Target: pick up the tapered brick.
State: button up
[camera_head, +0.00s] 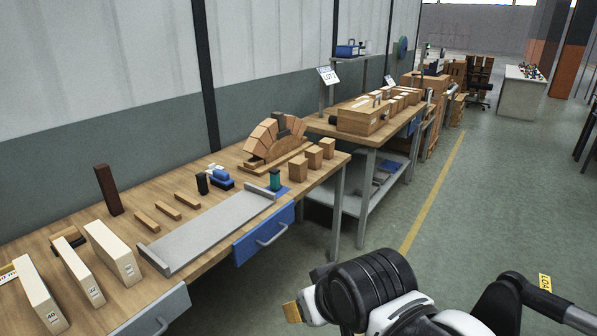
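Three loose wooden-coloured blocks stand in a row near the front right of the near bench: a nearest block (298,170), a middle block (313,157) and a far block (327,147). Behind them is an arch of wedge-shaped bricks (262,138) on a wooden base. I cannot tell from this view which piece is the tapered brick. My arm shows at the bottom right, over the floor and apart from the bench. A small tan piece shows at its left end, perhaps part of my gripper (291,312). The fingers cannot be made out.
The near bench (135,205) also bears a grey tray (215,228), wooden strips (163,212), a dark upright block (108,190), pale numbered blocks (113,252), and a green-black cylinder (275,180). A second bench (325,127) with wooden boxes stands beyond. Open floor (480,200) lies to the right.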

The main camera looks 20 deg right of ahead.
aim_at(297, 166)
jog(key=i+l+u, duration=0.1)
jog(key=i+l, duration=0.7)
jog(key=l, duration=0.15)
jog(key=i+l+u, duration=0.15)
jog(key=i+l, duration=0.65)
jog(key=l, duration=0.2)
jog(key=i+l+u, duration=0.15)
jog(key=i+l, duration=0.2)
jog(key=l, duration=0.15)
